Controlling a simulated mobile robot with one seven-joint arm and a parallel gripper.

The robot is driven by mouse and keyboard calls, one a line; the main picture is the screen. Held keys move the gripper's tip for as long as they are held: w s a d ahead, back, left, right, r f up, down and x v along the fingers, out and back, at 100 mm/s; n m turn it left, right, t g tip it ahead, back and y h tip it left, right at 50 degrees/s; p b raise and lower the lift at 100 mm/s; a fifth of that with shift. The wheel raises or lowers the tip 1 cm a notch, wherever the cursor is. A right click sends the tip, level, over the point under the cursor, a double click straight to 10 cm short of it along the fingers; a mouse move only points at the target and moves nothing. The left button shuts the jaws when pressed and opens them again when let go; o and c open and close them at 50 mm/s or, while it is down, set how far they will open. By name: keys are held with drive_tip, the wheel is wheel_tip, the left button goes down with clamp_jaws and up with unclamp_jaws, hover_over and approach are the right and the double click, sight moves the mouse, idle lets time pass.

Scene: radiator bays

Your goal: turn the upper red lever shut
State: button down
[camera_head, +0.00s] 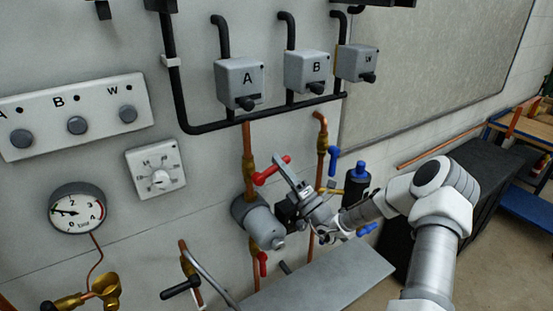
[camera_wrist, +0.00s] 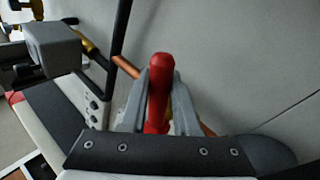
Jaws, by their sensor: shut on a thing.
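The upper red lever (camera_head: 263,177) is on the vertical copper pipe above the grey round pump. It points out to the right and slightly up from the pipe in the head view. My gripper (camera_head: 282,165) reaches it from the right and is shut on its outer part. In the wrist view, the red lever (camera_wrist: 158,95) stands between the two grey fingers of my gripper (camera_wrist: 159,82). The fingers hide part of the lever and most of its valve body.
The grey pump (camera_head: 253,217) sits just below, with a lower red lever (camera_head: 263,263) under it. A blue lever (camera_head: 333,160) and a black cylinder with a blue cap (camera_head: 357,183) are close on the right. A grey shelf (camera_head: 325,280) lies below my arm.

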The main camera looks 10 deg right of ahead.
drive_tip(key=shift+d+f+m+t+h+p, duration=0.15)
drive_tip(key=shift+f+m+t+h, duration=0.3)
drive_tip(key=shift+m+h, duration=0.6)
drive_tip(key=shift+f+m+t+h+p, duration=0.1)
drive_tip(key=shift+f+m+t+h, duration=0.4)
drive_tip(key=shift+m, duration=1)
drive_tip(key=shift+d+f+m+t+h+p, duration=0.15)
drive_tip(key=shift+f+m+t+h, duration=0.2)
drive_tip(key=shift+m+h, duration=0.75)
drive_tip(key=shift+a+m, duration=0.1)
drive_tip(key=shift+m, duration=0.15)
drive_tip(key=c, duration=0.7)
unclamp_jaws()
drive_tip(key=shift+o, duration=0.2)
drive_tip(key=b+v, duration=0.3)
drive_tip(key=v, duration=1.4)
drive_tip(key=shift+f+b, duration=0.15)
drive_tip(key=shift+b, duration=0.25)
drive_tip(key=shift+s, duration=0.1)
